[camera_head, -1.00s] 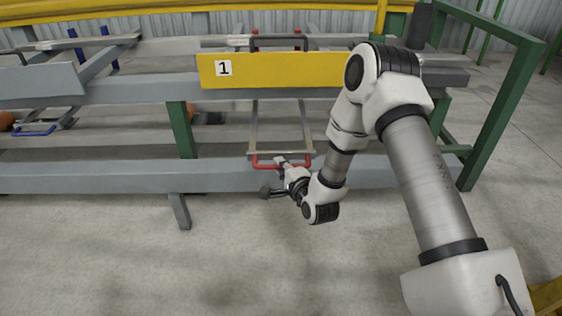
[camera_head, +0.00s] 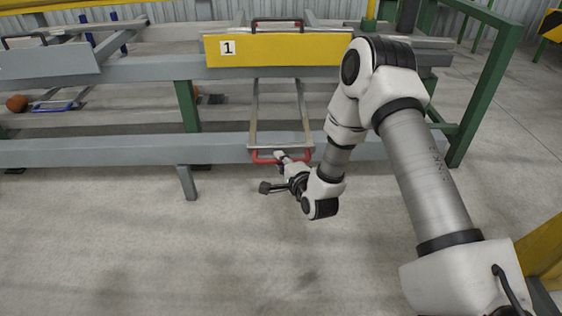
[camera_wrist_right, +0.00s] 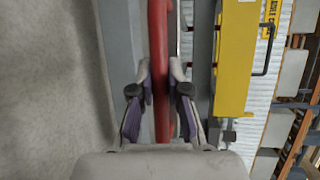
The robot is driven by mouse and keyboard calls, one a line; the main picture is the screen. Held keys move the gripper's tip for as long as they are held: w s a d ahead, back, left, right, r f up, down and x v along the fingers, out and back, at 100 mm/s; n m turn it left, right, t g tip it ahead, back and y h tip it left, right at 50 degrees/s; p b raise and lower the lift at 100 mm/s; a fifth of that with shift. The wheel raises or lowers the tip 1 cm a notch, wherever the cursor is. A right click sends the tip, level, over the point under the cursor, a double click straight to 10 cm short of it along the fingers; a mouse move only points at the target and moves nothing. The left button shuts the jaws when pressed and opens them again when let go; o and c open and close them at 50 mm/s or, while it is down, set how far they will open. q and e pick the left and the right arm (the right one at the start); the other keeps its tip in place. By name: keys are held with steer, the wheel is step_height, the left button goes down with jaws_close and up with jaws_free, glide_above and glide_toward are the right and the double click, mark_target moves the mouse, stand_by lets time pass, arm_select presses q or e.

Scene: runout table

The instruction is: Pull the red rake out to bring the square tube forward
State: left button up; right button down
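The red rake shows in the head view by its red handle (camera_head: 263,159), at the front beam of the table. Two thin grey rods run back from the handle and pass out of sight below the yellow plate. My right gripper (camera_head: 281,157) is at the middle of the handle. In the right wrist view the red bar (camera_wrist_right: 158,50) runs between the two fingers of the right gripper (camera_wrist_right: 160,80), which are closed against its sides. Grey bars lie behind the yellow plate; I cannot tell which is the square tube. My left gripper is not in view.
The yellow plate marked 1 (camera_head: 275,49) spans the upper beam above the rake. The grey front beam (camera_head: 110,151) and green posts (camera_head: 187,106) are close to my right arm. A blue handle (camera_head: 55,106) lies at the left. The floor in front is open.

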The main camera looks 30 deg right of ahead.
steer(key=c, duration=1.1)
jaws_free()
steer(key=shift+s+a+f, duration=0.15)
steer(key=shift+s+a, duration=0.05)
steer(key=shift+s, duration=0.05)
steer(key=shift+c, duration=0.2)
steer(key=v, duration=1.2)
steer(key=shift+d, duration=0.1)
